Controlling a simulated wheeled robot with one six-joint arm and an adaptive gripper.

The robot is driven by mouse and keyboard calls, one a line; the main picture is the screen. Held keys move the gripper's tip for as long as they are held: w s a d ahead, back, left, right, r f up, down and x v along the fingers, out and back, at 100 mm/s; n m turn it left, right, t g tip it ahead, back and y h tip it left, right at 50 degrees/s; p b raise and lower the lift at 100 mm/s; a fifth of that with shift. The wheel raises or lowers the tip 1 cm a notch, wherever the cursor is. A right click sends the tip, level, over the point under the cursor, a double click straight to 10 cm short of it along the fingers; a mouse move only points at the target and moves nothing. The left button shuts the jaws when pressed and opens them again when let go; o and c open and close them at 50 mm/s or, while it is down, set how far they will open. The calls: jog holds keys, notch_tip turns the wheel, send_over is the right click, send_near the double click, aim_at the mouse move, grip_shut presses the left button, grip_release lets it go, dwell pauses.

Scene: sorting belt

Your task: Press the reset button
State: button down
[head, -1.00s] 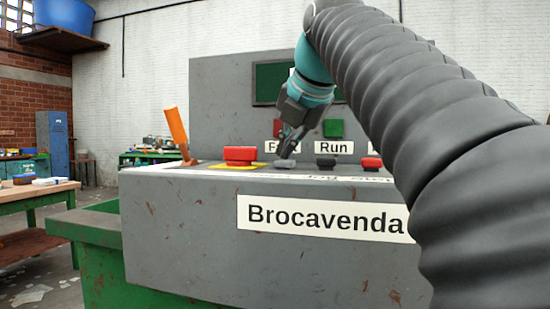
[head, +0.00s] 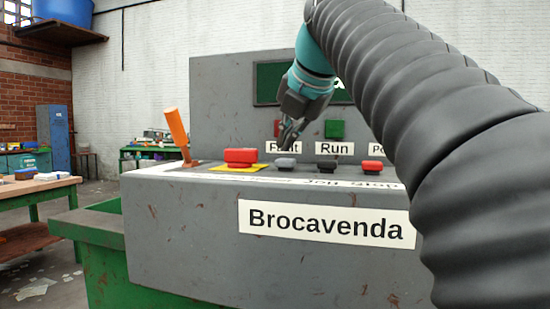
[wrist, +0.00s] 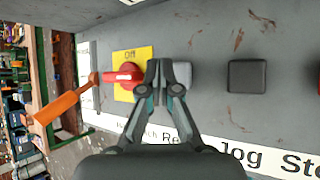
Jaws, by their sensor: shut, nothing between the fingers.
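The grey button (head: 285,163) is low on the console's sloped top, just right of a red knob (head: 240,156) on a yellow plate. In the wrist view the grey button (wrist: 182,72) is partly hidden by my fingers, above lettering that begins "Re". My gripper (head: 287,147) is shut and empty, fingers pointing down, with its tips just above the grey button in the head view. In the wrist view the fingertips (wrist: 159,66) overlap the gap between the red knob (wrist: 125,75) and the grey button. Contact cannot be told.
A black button (head: 327,165) and a red button (head: 372,166) are further right. An orange lever (head: 176,133) stands at the left. A green Run lamp (head: 334,129) and a screen are on the upright panel behind. A table (head: 40,188) is left.

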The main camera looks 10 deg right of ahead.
aim_at(288, 160)
notch_tip(288, 160, up, 3)
jog(key=shift+f+p, duration=0.2)
jog(key=shift+p, duration=0.95)
jog(key=shift+r, duration=1.15)
